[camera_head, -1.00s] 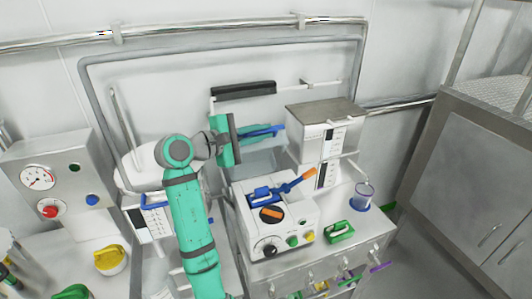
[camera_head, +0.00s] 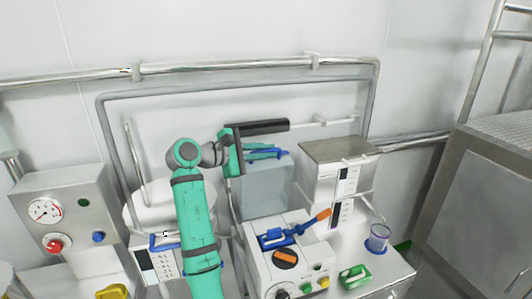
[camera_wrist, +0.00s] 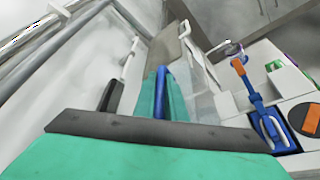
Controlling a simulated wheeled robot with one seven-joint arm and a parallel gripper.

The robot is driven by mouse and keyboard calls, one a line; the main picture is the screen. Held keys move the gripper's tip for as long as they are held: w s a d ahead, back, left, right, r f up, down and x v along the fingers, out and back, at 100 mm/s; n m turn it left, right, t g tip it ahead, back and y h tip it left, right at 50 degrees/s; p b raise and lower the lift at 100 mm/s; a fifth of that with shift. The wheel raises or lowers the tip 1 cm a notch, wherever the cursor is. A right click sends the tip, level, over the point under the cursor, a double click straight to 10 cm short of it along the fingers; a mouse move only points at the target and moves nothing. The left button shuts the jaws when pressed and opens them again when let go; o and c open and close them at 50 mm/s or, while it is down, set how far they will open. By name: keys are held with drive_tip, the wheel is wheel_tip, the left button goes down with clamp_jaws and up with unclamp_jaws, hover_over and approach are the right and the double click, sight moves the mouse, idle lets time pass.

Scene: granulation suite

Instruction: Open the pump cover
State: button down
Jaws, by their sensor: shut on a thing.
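The pump (camera_head: 290,258) is a white box on the steel cabinet. It has an orange-marked dial (camera_head: 285,258), and a blue lever with an orange tip (camera_head: 322,215) lies across its top. The see-through grey-blue pump cover (camera_head: 265,192) stands raised, roughly upright, behind the pump. My gripper (camera_head: 268,151) is at the cover's upper edge, shut on it. The blue lever also shows at right in the wrist view (camera_wrist: 268,128).
A black bar (camera_head: 258,128) on the wall frame is close behind my gripper. A steel-topped box (camera_head: 338,152) stands right of the cover. A blue-based beaker (camera_head: 377,238) and a green-handled part (camera_head: 354,276) are at right. A gauge panel (camera_head: 58,210) stands at left.

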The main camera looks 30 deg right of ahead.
drive_tip(key=shift+w, duration=0.1)
drive_tip(key=c, duration=2.1)
unclamp_jaws()
drive_tip(key=shift+a, duration=0.1)
drive_tip(key=v, duration=1)
drive_tip(key=shift+a, duration=0.35)
